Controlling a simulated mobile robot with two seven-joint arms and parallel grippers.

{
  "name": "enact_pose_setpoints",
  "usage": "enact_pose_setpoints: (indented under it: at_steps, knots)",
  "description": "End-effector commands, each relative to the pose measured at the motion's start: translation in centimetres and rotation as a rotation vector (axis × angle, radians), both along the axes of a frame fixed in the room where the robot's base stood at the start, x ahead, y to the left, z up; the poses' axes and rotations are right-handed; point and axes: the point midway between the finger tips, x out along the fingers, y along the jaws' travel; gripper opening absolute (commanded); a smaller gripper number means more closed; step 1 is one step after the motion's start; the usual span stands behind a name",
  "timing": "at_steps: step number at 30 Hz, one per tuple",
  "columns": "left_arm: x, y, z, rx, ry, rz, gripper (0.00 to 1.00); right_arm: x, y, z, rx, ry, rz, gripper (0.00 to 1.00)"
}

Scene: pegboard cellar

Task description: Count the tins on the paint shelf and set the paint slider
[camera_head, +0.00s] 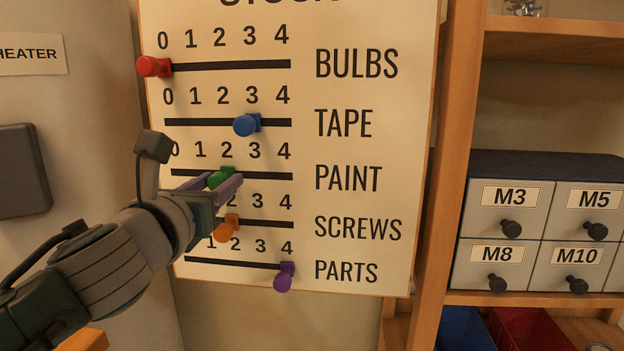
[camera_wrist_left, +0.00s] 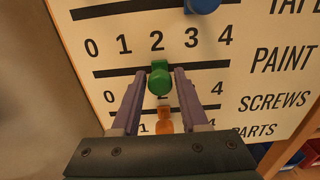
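The green paint slider knob (camera_head: 221,179) sits on the PAINT track of the stock board (camera_head: 360,270), at about the 2 mark. It also shows in the left wrist view (camera_wrist_left: 159,79), under the 2. My left gripper (camera_head: 223,183) is at the board with one finger on each side of the green knob. In the wrist view its fingers (camera_wrist_left: 159,84) stand apart, with narrow gaps beside the knob; contact does not show. The fingers partly hide the knob in the head view. My right gripper is out of view. No paint tins are visible.
The red bulbs knob (camera_head: 155,67) is at 0, blue tape knob (camera_head: 246,124) near 3, orange screws knob (camera_head: 226,227) near 2, just below my gripper, and purple parts knob (camera_head: 284,275) at 4. A wooden shelf with labelled drawers (camera_head: 513,253) stands right of the board.

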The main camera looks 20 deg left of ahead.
Motion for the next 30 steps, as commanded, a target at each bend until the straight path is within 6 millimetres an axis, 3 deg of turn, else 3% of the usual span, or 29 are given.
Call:
enact_pose_setpoints:
  at_steps: [1, 8, 30]
  knots:
    - [0.0, 0.0, 0.0, 0.0, 0.0, 0.0, 0.37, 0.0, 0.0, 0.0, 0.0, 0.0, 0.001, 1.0]
    - [0.0, 0.0, 0.0, 0.0, 0.0, 0.0, 0.12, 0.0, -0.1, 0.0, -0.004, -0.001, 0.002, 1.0]
    - [0.6, -2.6, 0.0, -0.001, 0.0, -0.001, 0.12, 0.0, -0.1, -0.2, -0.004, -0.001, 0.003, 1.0]
